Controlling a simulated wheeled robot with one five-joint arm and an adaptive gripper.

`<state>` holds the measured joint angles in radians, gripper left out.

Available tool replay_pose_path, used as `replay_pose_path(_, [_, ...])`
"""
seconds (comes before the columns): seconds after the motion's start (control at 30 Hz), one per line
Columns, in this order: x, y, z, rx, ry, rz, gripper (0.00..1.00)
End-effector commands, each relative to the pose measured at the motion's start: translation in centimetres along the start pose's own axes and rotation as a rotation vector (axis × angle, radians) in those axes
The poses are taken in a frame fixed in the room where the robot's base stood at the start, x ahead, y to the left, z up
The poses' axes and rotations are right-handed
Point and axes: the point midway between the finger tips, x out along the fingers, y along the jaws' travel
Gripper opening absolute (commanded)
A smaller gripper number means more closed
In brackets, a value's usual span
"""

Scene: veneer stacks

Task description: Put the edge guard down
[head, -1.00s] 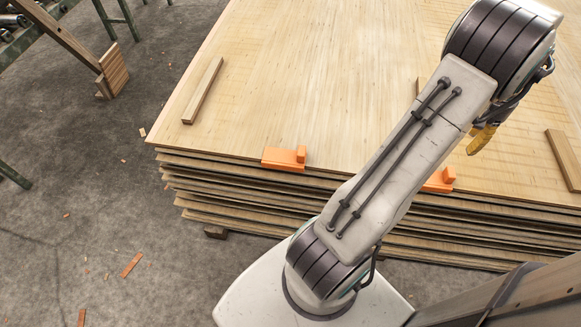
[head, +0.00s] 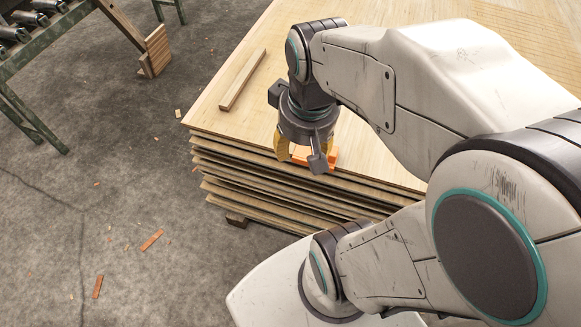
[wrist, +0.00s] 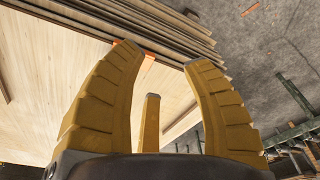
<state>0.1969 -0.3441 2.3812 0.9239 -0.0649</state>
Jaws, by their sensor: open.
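An orange edge guard (head: 330,157) lies at the front edge of the top of the veneer stack (head: 232,117), partly covered by my gripper in the head view. My gripper (head: 300,156) is open and points down at that guard; whether it touches it is unclear. In the wrist view my yellow fingers (wrist: 163,62) stand apart with nothing visible held between them. A small orange patch (wrist: 117,42) shows beside the left fingertip at the stack edge; I cannot tell which guard it belongs to. The second orange guard is hidden behind my arm in the head view.
A wooden strip (head: 243,79) lies on the stack top, left of my gripper. A green roller conveyor (head: 62,42) stands at the upper left with a wooden block (head: 156,50) near it. Orange scraps (head: 152,239) lie on the grey floor, which is otherwise mostly clear.

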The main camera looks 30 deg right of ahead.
Motion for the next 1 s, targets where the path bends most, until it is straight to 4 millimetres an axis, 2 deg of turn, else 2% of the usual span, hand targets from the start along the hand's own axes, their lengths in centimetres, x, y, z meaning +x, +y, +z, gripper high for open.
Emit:
replay_pose_path(0.03, [0.0,-1.1,0.8,-0.039,0.009,-0.009,0.44])
replay_pose_path(0.1, [0.1,-2.1,1.8,-0.077,0.016,-0.018,0.44])
replay_pose_path(0.23, [0.2,-3.2,2.9,-0.12,0.024,-0.03,0.44])
replay_pose_path(0.4, [0.3,-3.7,3.5,-0.141,0.028,-0.036,0.44])
replay_pose_path(0.73, [0.1,-3.7,3.5,-0.141,0.028,-0.036,0.44])
replay_pose_path(0.87, [-1.5,-3.6,3.2,-0.14,0.035,-0.036,0.44])
replay_pose_path(1.0, [-5.0,-3.6,2.6,-0.138,0.053,-0.037,0.44])
